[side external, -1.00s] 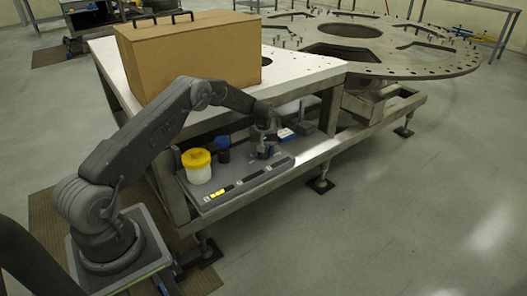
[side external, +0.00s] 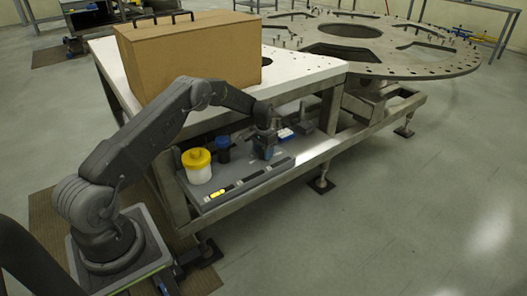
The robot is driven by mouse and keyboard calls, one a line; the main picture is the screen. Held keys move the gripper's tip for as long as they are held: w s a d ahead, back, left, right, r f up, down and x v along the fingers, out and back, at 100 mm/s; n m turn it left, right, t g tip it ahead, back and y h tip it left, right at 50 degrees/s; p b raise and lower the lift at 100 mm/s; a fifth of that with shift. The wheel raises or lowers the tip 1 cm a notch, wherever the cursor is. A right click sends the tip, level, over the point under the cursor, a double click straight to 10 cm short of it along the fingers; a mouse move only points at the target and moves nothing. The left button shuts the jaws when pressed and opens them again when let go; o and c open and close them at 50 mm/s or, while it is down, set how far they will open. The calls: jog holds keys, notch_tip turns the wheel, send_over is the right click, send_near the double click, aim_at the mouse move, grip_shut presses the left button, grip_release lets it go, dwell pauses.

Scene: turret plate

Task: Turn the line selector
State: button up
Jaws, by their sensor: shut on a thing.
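My gripper (side external: 266,137) reaches down over the grey tray-like panel (side external: 235,196) under the white table top. Its jaws are shut on a small dark grey thing (side external: 264,152), which I take to be the line selector. The selector's handle and the fingertips are too small and dark to make out, so its angle cannot be read. A dark strip with a yellow mark (side external: 219,194) runs along the panel's front edge.
A white jar with a yellow lid (side external: 197,166) and a dark jar with a blue top (side external: 223,148) stand left of my gripper. A blue-and-white item (side external: 286,133) lies just right. A cardboard box (side external: 190,60) sits on the table (side external: 305,70) above.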

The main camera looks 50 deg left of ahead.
jog(key=shift+m, duration=0.7)
jog(key=o, duration=0.9)
jog(key=shift+o, duration=0.2)
jog(key=shift+r, duration=0.1)
notch_tip(320, 180, up, 14)
